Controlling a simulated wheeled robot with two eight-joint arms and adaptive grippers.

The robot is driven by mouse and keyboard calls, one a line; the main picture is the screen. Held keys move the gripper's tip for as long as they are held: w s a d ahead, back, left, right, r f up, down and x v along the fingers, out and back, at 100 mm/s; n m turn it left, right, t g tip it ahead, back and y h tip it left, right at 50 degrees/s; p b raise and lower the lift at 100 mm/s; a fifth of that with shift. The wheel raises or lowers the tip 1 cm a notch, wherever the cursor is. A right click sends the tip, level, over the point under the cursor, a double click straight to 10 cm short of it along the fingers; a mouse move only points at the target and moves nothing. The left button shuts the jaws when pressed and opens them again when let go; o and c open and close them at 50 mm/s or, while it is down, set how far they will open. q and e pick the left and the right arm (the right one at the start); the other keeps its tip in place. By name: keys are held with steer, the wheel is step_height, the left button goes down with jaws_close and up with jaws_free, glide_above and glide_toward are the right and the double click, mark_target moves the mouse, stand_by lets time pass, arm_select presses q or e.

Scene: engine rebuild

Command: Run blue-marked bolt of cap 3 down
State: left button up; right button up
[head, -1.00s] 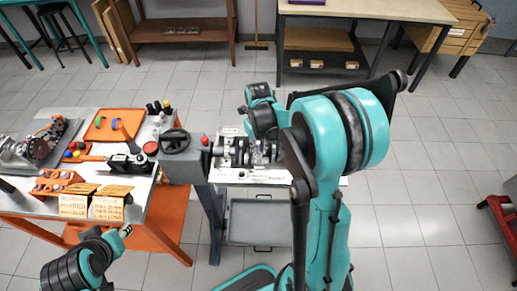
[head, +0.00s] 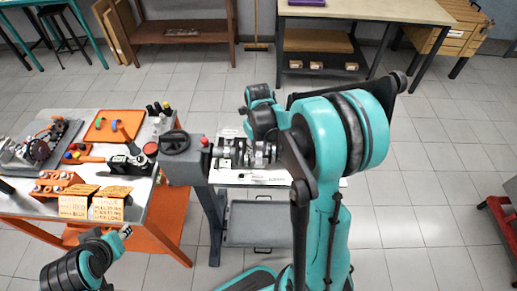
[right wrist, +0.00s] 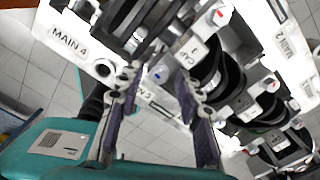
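The blue-marked bolt (right wrist: 158,74) of cap 3 shows in the right wrist view, near the label C3 on the white cap (right wrist: 188,52). Red-marked bolt heads (right wrist: 219,15) show on neighbouring caps. My right gripper (right wrist: 158,112) is open; its two purple-padded fingers stand apart, with the blue-marked bolt just beyond the gap between them. I cannot tell whether a finger touches the cap. In the head view, the engine (head: 240,153) sits on its grey stand, and my right arm hides part of it. My left gripper (head: 123,232) is at lower left, away from the engine; its fingers are too small to read.
White plates marked MAIN 4 (right wrist: 68,38) and MAIN 2 (right wrist: 288,42) flank the cap closely. The stand's handwheel (head: 174,142) is left of the engine. Open floor lies at right.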

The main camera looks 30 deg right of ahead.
mark_target(258, 154)
step_height(258, 154, up, 12)
stand_by(0.5)
stand_by(0.3)
steer(key=s+a+m+t, duration=0.3)
steer(key=s+a+m, duration=0.2)
steer(key=m, duration=1.2)
steer(key=s+a+f+m+t, duration=0.1)
steer(key=s+a+m+t, duration=0.3)
steer(key=m, duration=1.4)
steer(key=s+a, duration=0.2)
steer(key=s, duration=0.1)
steer(key=shift+s+a+f+m+b, duration=0.15)
steer(key=shift+s+a+m+b, duration=0.05)
steer(key=shift+s+m+b, duration=0.15)
